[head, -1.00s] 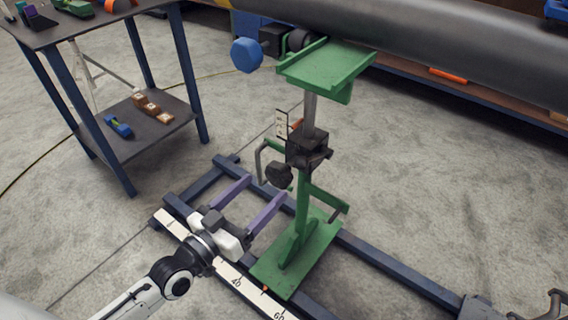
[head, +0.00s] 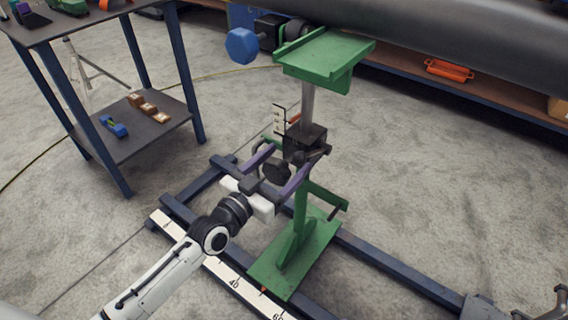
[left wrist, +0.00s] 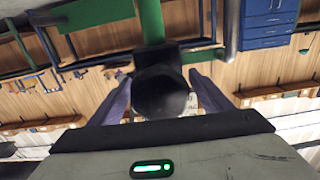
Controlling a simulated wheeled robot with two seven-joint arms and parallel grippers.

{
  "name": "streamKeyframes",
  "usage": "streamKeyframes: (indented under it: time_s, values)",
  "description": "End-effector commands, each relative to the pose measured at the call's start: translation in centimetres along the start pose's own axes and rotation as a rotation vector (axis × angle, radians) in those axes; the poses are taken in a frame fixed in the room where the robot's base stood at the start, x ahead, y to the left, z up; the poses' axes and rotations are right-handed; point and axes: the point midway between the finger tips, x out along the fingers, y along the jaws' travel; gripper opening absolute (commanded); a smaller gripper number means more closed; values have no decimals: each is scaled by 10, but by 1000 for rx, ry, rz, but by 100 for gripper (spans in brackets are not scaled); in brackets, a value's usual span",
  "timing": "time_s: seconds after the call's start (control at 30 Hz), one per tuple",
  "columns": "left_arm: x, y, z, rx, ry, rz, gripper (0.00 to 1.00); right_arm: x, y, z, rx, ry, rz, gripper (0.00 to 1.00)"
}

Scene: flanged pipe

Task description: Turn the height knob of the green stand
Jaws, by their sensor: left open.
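The green stand (head: 313,222) stands upright on the rail frame, with a flat green top plate (head: 325,52) and a grey post. A black clamp block (head: 304,140) sits at mid-height, and the dark round height knob (head: 276,171) sticks out from it toward my left arm. My left gripper (head: 280,162) is open, its two purple fingers on either side of the knob. In the left wrist view the knob (left wrist: 160,92) lies between the two fingers, with a visible gap at least on the right side. I cannot tell whether either finger touches it. My right gripper is not in view.
The dark blue rails (head: 385,262) and a white ruler strip (head: 222,272) run below the stand. A large grey pipe (head: 450,45) crosses above at the back. A blue-legged table (head: 110,100) with small parts stands at left. Open floor lies to the right.

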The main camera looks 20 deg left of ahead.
Motion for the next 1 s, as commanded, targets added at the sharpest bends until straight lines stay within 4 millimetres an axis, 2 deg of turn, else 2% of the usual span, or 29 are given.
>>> streamKeyframes:
  time_s: [0.17, 0.43, 0.77, 0.87, 1.0]
  values:
    - [0, 0, 0, -1, 0, 0, 72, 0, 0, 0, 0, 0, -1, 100]
    - [0, 0, 0, -1, 1, 0, 31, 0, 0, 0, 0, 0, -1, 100]
    - [0, 0, -2, 55, 1, 0, 31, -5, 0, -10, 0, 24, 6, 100]
    - [0, 1, -3, 109, 0, 1, 31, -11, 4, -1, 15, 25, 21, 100]
    - [0, 1, -4, 207, 0, 1, 31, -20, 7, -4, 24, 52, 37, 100]
